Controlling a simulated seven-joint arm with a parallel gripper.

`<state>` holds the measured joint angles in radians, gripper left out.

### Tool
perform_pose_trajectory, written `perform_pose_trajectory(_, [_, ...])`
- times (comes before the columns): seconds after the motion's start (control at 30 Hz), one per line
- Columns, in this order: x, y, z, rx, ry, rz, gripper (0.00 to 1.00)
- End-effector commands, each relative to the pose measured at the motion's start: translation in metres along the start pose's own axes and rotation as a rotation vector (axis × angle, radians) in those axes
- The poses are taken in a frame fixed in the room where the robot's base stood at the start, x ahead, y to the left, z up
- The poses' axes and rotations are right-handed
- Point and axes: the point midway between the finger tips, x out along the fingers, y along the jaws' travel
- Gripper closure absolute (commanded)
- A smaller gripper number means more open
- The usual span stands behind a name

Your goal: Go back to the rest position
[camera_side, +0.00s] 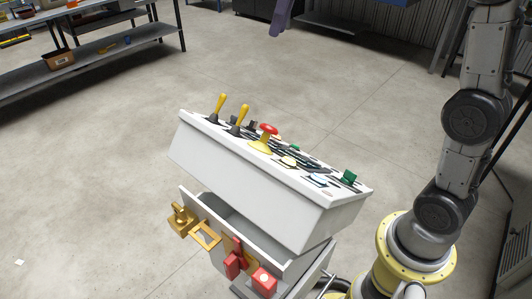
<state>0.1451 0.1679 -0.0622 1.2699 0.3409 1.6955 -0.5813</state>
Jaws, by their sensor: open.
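My gripper is not clearly in view. My grey arm rises from its yellow base at the right and leaves the picture at the top. A white control console with a sloping top (235,170) stands in the middle foreground. Its top carries two yellow-handled levers (220,106), a red mushroom button (268,130) on a yellow base, a green control (348,177) and several small switches. A purple-grey piece (283,14) reaches in from the top edge; I cannot tell what it belongs to.
Below the console top, an open tray (188,193) has brass-coloured and red fittings (233,262) at its front. A metal shelf (110,55) with bins stands at the upper left. Bare concrete floor (110,165) lies left of and behind the console.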

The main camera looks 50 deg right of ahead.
Motion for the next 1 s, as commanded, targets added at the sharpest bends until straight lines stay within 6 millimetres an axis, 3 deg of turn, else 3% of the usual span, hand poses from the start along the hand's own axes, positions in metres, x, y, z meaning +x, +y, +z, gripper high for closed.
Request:
perform_pose_trajectory(0.03, [-0.005,-0.015,0.014,0.005,0.014,0.024,0.18])
perform_pose_trajectory(0.23, [-0.003,-0.053,0.071,0.057,0.068,0.122,0.18])
perform_pose_trajectory(0.47, [0.027,-0.077,0.147,0.135,0.142,0.236,0.18])
perform_pose_trajectory(0.6, [0.062,-0.079,0.193,0.196,0.19,0.304,0.18])
perform_pose_trajectory(0.8, [0.115,-0.064,0.237,0.298,0.226,0.372,0.18])
perform_pose_trajectory(0.9, [0.134,-0.054,0.245,0.35,0.231,0.391,0.18])
perform_pose_trajectory(1.0, [0.13,-0.049,0.236,0.385,0.285,0.407,0.18])
